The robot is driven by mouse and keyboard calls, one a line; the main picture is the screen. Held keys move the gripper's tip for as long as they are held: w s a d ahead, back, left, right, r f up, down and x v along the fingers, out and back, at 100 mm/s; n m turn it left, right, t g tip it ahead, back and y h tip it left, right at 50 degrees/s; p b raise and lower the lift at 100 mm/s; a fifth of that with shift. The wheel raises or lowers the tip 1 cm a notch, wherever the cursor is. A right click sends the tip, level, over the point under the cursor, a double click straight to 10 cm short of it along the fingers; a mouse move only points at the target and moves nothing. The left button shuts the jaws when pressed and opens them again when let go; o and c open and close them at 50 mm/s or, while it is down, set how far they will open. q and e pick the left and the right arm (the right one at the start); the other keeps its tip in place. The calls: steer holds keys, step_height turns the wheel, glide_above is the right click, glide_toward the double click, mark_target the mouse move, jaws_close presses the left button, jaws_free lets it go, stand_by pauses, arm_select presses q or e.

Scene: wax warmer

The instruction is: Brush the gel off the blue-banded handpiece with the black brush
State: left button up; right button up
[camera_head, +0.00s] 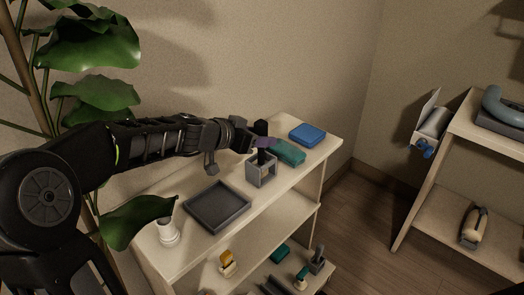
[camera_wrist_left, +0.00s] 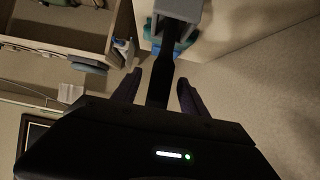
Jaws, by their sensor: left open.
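The black brush (camera_head: 261,158) stands upright in a grey holder (camera_head: 263,178) on the top shelf. My left gripper (camera_head: 266,143) is at the top of its handle. In the left wrist view, the open fingers of the left gripper (camera_wrist_left: 158,92) lie on either side of the dark handle (camera_wrist_left: 160,75), with gaps visible. The brush head is hidden. A cream handpiece with a dark band (camera_head: 472,228) lies on the right unit's lower shelf; I cannot tell whether its band is blue. No gel can be made out. My right gripper is out of view.
A dark empty tray (camera_head: 218,207) and a white cup-like piece (camera_head: 168,233) stand left of the holder. Teal (camera_head: 289,152) and blue (camera_head: 307,134) folded cloths lie behind it. A yellow-marked item (camera_head: 227,263) sits lower down. A plant leaf (camera_head: 135,222) overhangs the left edge.

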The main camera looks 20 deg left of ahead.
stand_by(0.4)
arm_select(q)
steer(key=shift+b, duration=0.4)
steer(key=shift+b, duration=0.4)
stand_by(0.4)
steer(key=shift+c, duration=0.2)
jaws_close()
stand_by(0.4)
stand_by(0.8)
steer(key=shift+r, duration=0.1)
steer(key=shift+r+p, duration=0.65)
steer(key=shift+r, duration=0.25)
